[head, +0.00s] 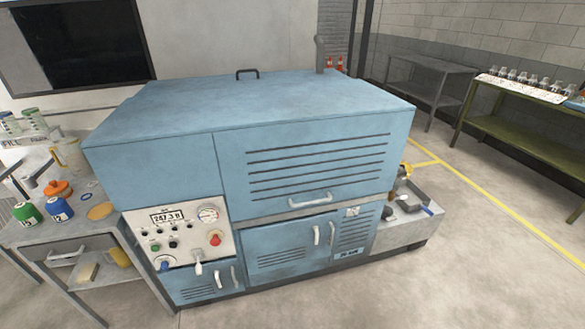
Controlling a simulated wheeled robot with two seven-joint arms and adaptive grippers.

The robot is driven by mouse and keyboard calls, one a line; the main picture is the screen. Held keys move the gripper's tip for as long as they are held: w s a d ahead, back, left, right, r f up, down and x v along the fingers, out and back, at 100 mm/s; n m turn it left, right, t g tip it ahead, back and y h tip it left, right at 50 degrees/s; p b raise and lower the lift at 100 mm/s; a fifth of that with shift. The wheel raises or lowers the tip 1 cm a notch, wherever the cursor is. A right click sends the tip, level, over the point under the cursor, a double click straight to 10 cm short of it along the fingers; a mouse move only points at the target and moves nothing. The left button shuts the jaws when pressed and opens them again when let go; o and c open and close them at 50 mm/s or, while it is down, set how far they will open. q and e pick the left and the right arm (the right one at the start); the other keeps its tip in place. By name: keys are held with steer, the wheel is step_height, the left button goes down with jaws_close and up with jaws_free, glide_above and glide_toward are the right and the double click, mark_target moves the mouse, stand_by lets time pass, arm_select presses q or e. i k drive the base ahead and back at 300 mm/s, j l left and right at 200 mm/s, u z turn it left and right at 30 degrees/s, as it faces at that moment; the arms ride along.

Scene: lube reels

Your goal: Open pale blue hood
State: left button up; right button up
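The pale blue hood (315,160) is the large upper front panel of a blue machine, with several dark horizontal slots. It appears shut, its lower edge meeting the cabinet front below. A light horizontal bar handle (310,201) sits near the hood's lower edge. Another dark handle (247,73) stands on the machine's flat top near the back edge. Neither of my grippers is in view, and nothing touches the hood or its handle.
Below the hood are a control panel (178,236) and lower doors (290,249) with upright handles. A cluttered cart (75,232) stands close on the left. A grey tray bench (415,222) adjoins the right side. Open floor (470,270) lies at the right front.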

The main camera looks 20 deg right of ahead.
mark_target(279, 148)
steer(key=i+l+z, duration=0.15)
steer(key=z, duration=0.25)
steer(key=i+l+z, duration=0.1)
steer(key=i+z, duration=0.4)
steer(key=z, duration=0.25)
